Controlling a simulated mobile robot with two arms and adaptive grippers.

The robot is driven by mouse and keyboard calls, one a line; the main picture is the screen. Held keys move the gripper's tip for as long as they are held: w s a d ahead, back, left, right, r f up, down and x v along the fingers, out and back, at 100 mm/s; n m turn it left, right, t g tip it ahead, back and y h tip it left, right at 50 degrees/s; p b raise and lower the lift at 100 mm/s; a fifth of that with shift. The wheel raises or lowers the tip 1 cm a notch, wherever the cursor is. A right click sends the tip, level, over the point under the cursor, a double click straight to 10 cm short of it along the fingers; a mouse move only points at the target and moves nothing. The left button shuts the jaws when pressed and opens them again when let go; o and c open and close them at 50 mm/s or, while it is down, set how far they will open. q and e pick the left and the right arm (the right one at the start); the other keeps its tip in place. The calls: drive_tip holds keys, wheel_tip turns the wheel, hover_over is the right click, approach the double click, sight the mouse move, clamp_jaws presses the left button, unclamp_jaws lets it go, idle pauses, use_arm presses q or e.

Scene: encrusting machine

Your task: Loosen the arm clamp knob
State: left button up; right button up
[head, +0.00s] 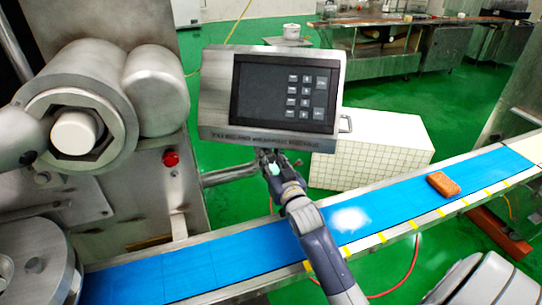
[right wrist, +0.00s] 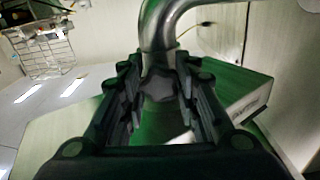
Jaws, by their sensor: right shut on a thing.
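The arm clamp knob (right wrist: 158,87) is a small, dark, lobed knob just below a curved metal tube (right wrist: 160,30) in the right wrist view. My right gripper (right wrist: 160,80) has its two fingers on either side of it and is shut on it. In the head view my right gripper (head: 270,160) is just under the lower edge of the control panel (head: 268,95), near the right end of the metal support arm (head: 230,174). The knob cannot be made out there, as the gripper and panel cover it. My left gripper is not in view.
A blue conveyor belt (head: 200,265) runs below my right arm, with an orange-brown block (head: 443,184) on its right part. The large machine (head: 150,190) with a red button (head: 170,158) stands at left. A white tiled block (head: 375,150) is behind the belt.

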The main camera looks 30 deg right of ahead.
drive_tip(key=n+p, duration=0.2)
drive_tip(key=n, duration=0.3)
drive_tip(key=shift+r+n, duration=0.15)
drive_tip(key=shift+n, duration=0.15)
drive_tip(key=n+p, duration=0.1)
drive_tip(key=n, duration=0.1)
drive_tip(key=shift+n, duration=0.4)
drive_tip(key=n, duration=0.3)
drive_tip(key=shift+d+n, duration=0.1)
drive_tip(key=shift+n, duration=0.2)
drive_tip(key=n, duration=0.3)
drive_tip(key=shift+n, duration=0.3)
drive_tip(key=n, duration=0.3)
drive_tip(key=shift+n+p, duration=0.3)
drive_tip(key=n, duration=0.6)
drive_tip(key=shift+n, duration=0.3)
drive_tip(key=o, duration=1.1)
